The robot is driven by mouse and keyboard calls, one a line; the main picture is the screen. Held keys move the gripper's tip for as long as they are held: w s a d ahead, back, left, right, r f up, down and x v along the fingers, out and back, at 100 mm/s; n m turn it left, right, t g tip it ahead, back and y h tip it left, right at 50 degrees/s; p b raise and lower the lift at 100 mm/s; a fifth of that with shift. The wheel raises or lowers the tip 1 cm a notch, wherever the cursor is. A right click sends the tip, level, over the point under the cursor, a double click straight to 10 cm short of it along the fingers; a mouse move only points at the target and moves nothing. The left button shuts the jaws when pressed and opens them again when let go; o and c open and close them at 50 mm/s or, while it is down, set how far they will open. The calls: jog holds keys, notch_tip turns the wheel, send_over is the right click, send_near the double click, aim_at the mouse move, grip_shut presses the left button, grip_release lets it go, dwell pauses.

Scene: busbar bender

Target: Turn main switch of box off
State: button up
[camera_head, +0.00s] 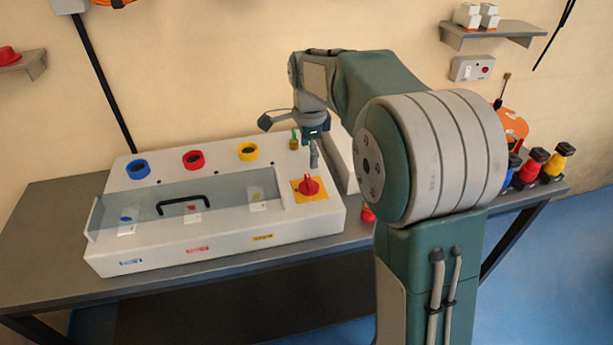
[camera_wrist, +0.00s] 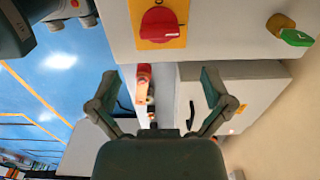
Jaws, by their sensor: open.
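The white box (camera_head: 220,238) stands on the grey table, with a clear cover and black handle over its front left part. Its main switch, a red rotary knob (camera_head: 309,186) on a yellow plate, is at the box's right end. The knob also shows at the top of the wrist view (camera_wrist: 158,24). My gripper (camera_head: 314,155) hangs above and behind the knob, apart from it. In the wrist view its two fingers (camera_wrist: 155,92) are spread wide with nothing between them. A green key-like part (camera_head: 294,138) stands on the box near my gripper.
Blue, red and yellow round sockets (camera_head: 193,160) line the back of the box. Blue, red and yellow plugs (camera_head: 532,166) stand at the table's right end. A second white box (camera_wrist: 232,92) is beside the first. The table's left end (camera_head: 50,235) is clear.

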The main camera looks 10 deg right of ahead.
aim_at(309, 180)
notch_tip(309, 180, down, 8)
jog(key=shift+f, duration=0.2)
jog(key=shift+c, duration=0.3)
jog(key=c, duration=1)
